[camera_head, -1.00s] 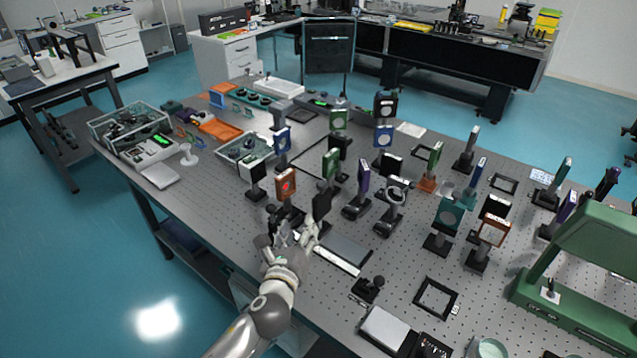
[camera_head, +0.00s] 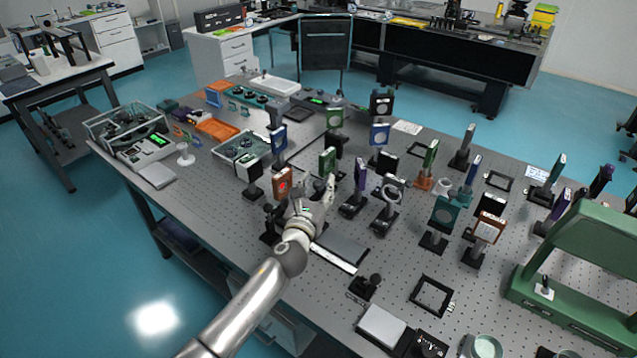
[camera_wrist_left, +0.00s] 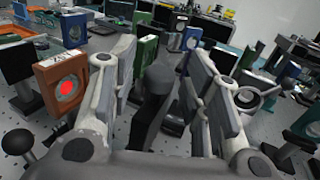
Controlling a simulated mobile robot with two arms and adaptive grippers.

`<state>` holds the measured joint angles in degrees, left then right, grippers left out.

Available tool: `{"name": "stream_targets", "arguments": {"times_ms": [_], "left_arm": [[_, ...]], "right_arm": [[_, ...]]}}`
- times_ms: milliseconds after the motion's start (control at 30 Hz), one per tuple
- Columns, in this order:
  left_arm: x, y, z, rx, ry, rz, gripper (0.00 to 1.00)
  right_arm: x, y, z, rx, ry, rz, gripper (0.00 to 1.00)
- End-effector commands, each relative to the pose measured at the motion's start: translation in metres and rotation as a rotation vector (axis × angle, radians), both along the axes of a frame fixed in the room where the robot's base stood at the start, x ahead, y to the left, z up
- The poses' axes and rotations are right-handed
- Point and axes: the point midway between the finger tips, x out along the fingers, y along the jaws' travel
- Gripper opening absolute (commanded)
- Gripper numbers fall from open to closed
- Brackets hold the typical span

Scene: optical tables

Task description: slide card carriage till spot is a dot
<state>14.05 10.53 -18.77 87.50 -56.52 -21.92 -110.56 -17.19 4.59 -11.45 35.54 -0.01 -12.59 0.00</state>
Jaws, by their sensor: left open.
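My left gripper (camera_head: 320,190) is open above the table, right of the orange mount. In the left wrist view its two fingers (camera_wrist_left: 165,100) stand apart on either side of a dark upright post with a rounded knob (camera_wrist_left: 160,78). I cannot tell whether they touch it. The orange mount (camera_head: 282,180) carries a bright red spot, which also shows as a round red disc on the mount in the left wrist view (camera_wrist_left: 66,88). The card and its carriage are largely hidden behind the gripper in the head view. My right gripper is not in view.
A dark plate with a white strip (camera_head: 334,257) lies just in front of the gripper. A green mount (camera_head: 327,160), a purple mount (camera_head: 360,175) and a black lens holder (camera_head: 390,195) stand close behind and to the right. A black knobbed post (camera_head: 366,286) stands nearer.

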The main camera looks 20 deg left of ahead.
Motion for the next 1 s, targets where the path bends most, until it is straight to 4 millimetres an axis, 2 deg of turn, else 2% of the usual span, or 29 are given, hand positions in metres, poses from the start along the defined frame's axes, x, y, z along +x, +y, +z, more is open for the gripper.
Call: {"name": "stream_targets", "arguments": {"times_ms": [133,467,800,1000], "left_arm": [[0.0094,0.0001,0.0002,-0.001,0.0,0.0,0.44],[0.0113,0.0003,-0.0001,-0.001,0.0,0.0,0.42],[0.0111,0.0003,-0.0002,-0.001,0.001,0.0,0.0],[0.0109,0.0,-0.0003,-0.001,0.001,0.0,0.0]], "right_arm": [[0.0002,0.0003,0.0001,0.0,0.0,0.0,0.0],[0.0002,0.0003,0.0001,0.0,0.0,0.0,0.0],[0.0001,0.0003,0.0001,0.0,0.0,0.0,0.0],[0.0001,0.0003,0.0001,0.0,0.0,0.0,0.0]]}}
